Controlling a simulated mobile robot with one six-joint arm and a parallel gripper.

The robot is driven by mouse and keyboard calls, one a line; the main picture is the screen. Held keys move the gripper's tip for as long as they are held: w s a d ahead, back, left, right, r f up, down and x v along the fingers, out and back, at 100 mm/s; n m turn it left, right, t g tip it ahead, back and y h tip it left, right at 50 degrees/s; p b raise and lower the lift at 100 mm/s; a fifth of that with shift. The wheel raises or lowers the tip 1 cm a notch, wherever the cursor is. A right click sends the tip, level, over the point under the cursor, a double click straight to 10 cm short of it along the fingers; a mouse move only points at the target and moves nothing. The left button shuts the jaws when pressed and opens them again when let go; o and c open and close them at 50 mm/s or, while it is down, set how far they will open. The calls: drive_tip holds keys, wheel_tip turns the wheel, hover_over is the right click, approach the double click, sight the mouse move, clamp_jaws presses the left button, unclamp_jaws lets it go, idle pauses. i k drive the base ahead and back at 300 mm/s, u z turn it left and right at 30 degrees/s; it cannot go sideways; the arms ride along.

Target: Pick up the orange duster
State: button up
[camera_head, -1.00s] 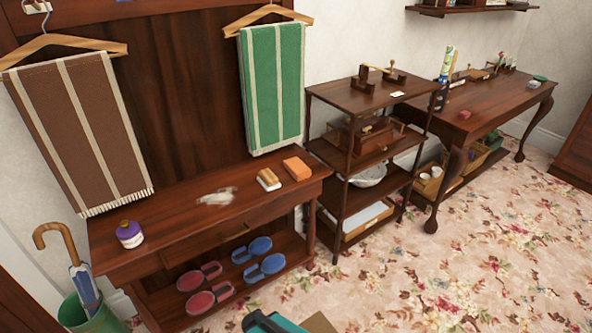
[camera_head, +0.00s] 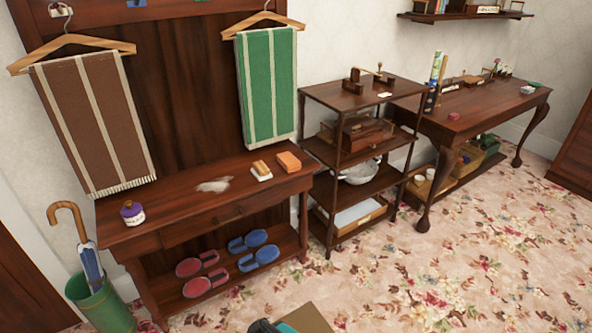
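A small orange block-like thing (camera_head: 288,161), which looks like the orange duster, lies on the top of the dark wooden side table (camera_head: 190,225), near its right end. Next to it on the left is a brush (camera_head: 260,171) with a tan top and a white underside. The orange thing is in plain view, with nothing on it.
A purple-lidded jar (camera_head: 132,213) and a whitish smudge (camera_head: 213,185) are on the same tabletop. A green towel (camera_head: 268,88) hangs behind it. A shelf unit (camera_head: 350,100) stands close on the right. Flowered carpet (camera_head: 440,260) in front is largely clear.

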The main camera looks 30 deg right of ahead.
sight(290, 163)
drive_tip(key=k, duration=0.85)
drive_tip(key=u, duration=0.55)
drive_tip(key=i, duration=1.7)
drive_tip(key=z, duration=0.5)
